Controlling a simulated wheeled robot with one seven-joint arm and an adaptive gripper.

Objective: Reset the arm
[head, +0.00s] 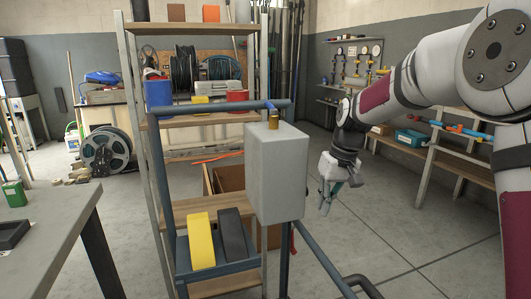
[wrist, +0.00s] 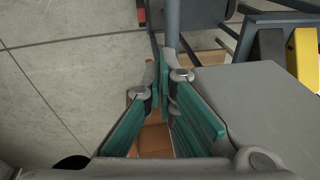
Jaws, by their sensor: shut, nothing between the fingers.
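My gripper (head: 328,196) hangs from my arm at the right of the head view, just right of the grey box. Its fingers point down. In the wrist view my gripper (wrist: 160,85) has its teal-padded fingers meeting at the tips, with nothing held between them. A wooden-coloured surface (wrist: 153,139) shows beyond and between the fingers.
A grey box (head: 276,172) on a blue frame stands close left of my gripper. A shelf rack (head: 205,121) holds a red can (head: 237,97) and hose reels show behind. A grey table (head: 45,230) is at left. Open floor (head: 400,220) lies right.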

